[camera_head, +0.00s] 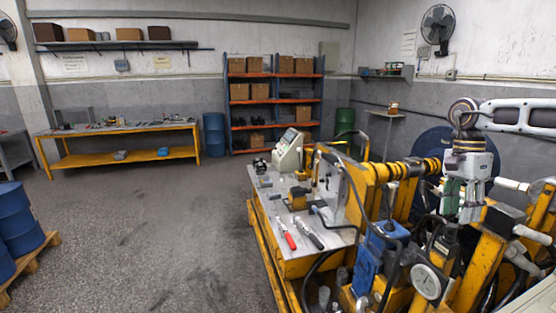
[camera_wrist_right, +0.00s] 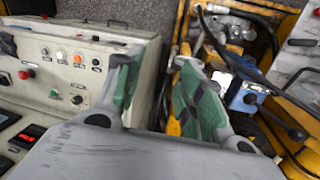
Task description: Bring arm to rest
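My right arm (camera_head: 530,115) comes in from the right edge of the head view. My right gripper (camera_head: 460,198) points down over the yellow hydraulic machine (camera_head: 478,268), with green pads on its fingers. In the right wrist view the two fingers of the right gripper (camera_wrist_right: 163,95) stand apart with nothing seen between them. Below and beyond them are a beige control panel (camera_wrist_right: 68,68) on the left and a blue machine part (camera_wrist_right: 243,98) with a black lever on the right. My left arm and left gripper are not in view.
A workbench (camera_head: 292,195) with red- and black-handled tools adjoins the machine. A gauge (camera_head: 428,282) and hoses crowd the area below the right gripper. Blue drums (camera_head: 20,222) stand on a pallet at the left. The floor (camera_head: 150,220) between is clear.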

